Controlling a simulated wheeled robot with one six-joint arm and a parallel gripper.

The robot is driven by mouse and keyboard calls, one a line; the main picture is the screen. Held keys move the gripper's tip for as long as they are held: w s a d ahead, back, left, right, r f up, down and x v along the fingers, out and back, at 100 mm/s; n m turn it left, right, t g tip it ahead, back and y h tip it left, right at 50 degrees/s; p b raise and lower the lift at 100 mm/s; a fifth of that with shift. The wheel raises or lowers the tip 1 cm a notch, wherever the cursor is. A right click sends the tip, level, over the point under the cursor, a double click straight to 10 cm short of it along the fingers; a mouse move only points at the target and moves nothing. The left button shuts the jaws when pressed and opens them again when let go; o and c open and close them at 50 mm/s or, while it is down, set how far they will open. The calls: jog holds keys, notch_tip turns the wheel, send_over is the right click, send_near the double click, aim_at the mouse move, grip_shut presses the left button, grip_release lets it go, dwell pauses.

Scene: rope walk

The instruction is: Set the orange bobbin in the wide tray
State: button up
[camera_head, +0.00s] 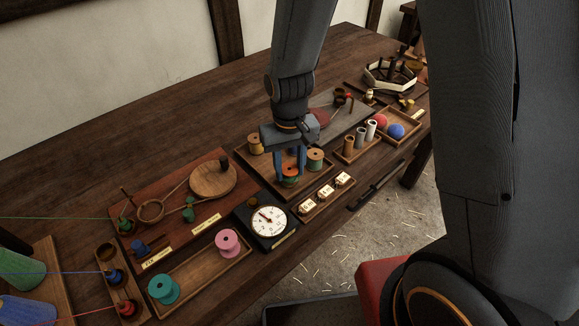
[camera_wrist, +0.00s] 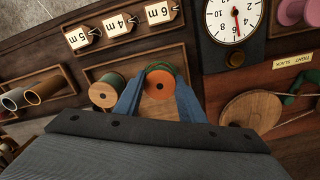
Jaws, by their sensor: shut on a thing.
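My gripper (camera_head: 290,179) is shut on the orange bobbin (camera_head: 290,170), one blue finger on each side of it. In the wrist view the bobbin's round orange face (camera_wrist: 159,86) with a dark centre hole sits between the fingers, and a green rim shows around its far side. The bobbin is over or in a dark-edged wooden tray (camera_head: 243,162); I cannot tell whether it is lifted. A long wooden tray (camera_head: 202,268), which looks like the wide tray, lies at the front left. It holds a teal bobbin (camera_head: 163,289) and a pink bobbin (camera_head: 228,242), with bare floor between them.
A black dial scale (camera_head: 268,221) stands between the two trays. A green-wound bobbin (camera_head: 315,160) is close on the right and a tan bobbin (camera_head: 255,143) behind. A board with a wooden disc (camera_head: 213,179) lies left.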

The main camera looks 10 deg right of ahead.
jog(key=shift+f, duration=0.1)
dwell(0.3)
jog(key=o, duration=0.9)
jog(key=shift+o, duration=0.4)
jog(key=o, duration=0.3)
notch_tip(320, 180, up, 8)
jog(key=p, duration=0.7)
